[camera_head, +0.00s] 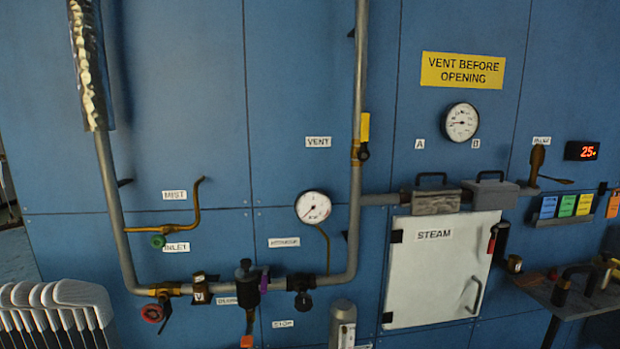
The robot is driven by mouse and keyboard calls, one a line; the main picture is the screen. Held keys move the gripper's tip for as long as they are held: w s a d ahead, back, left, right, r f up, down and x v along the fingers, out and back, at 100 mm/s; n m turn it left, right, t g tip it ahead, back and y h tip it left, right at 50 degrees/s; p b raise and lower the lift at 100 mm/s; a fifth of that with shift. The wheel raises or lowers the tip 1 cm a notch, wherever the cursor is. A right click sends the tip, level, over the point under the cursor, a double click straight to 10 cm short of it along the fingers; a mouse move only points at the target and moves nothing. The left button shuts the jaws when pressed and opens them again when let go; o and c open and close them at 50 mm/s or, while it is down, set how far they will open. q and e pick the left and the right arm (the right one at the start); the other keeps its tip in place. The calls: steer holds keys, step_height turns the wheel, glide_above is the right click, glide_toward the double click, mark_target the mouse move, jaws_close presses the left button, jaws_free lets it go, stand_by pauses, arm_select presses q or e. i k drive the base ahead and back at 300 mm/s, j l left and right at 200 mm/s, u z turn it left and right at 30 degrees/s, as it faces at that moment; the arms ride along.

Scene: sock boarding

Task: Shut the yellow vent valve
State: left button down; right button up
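The yellow vent valve (363,133) sits on the vertical grey pipe right of the VENT label (318,142). Its yellow lever points up, in line with the pipe and just to its right. A brass body and a dark part show at its lower end. Neither of my grippers is in view, and nothing touches the lever.
A white STEAM door (440,268) is right of the pipe, with grey blocks (437,196) above it. A round gauge (313,207) is left of the pipe. A red-handled valve (153,312) is lower left. White foot-shaped boards (60,300) stand at far left. The panel around the lever is mostly clear.

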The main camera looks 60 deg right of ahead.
mark_target(363, 155)
steer(key=z, duration=2.3)
